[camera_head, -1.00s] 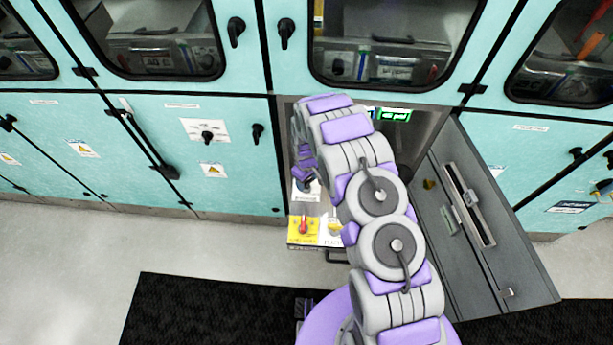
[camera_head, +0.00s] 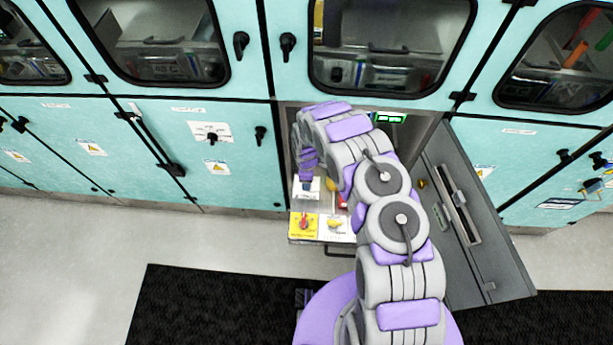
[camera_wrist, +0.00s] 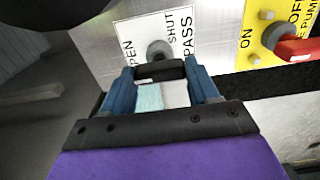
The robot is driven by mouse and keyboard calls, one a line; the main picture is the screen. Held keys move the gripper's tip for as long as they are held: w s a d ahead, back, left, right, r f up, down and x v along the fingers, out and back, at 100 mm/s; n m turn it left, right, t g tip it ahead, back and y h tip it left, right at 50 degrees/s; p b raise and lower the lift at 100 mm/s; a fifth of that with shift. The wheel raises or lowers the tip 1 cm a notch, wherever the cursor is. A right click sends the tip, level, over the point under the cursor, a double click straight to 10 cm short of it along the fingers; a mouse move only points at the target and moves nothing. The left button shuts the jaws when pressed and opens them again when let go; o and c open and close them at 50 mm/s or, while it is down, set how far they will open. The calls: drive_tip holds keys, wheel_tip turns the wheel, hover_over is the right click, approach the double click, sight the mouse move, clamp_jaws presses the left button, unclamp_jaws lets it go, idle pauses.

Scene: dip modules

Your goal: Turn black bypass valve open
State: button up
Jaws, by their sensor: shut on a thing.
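The black bypass valve handle (camera_wrist: 160,71) shows in the wrist view between the blue fingers of my gripper (camera_wrist: 163,85). My gripper is shut on it. A grey round stem (camera_wrist: 159,50) stands behind the handle on a white label plate (camera_wrist: 186,42). The plate reads "SHUT" and "PASS", with a partly covered word ending in "PEN" at its left. The handle lies crosswise between the fingers. In the head view my gripper (camera_head: 307,182) is over the white plate inside the open cabinet, and the valve itself is hidden there.
A red switch handle on a yellow plate (camera_head: 304,224) is close by; the red handle (camera_wrist: 298,49) also shows in the wrist view. A yellow knob (camera_head: 334,223) sits beside it. The open grey cabinet door (camera_head: 470,220) stands to the right of my arm.

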idle(0.5)
drive_tip(key=o, duration=1.1)
drive_tip(key=shift+c, duration=0.2)
drive_tip(key=shift+r, duration=0.1)
wheel_tip(320, 180, up, 17)
drive_tip(key=p, duration=0.1)
drive_tip(key=shift+a, duration=0.1)
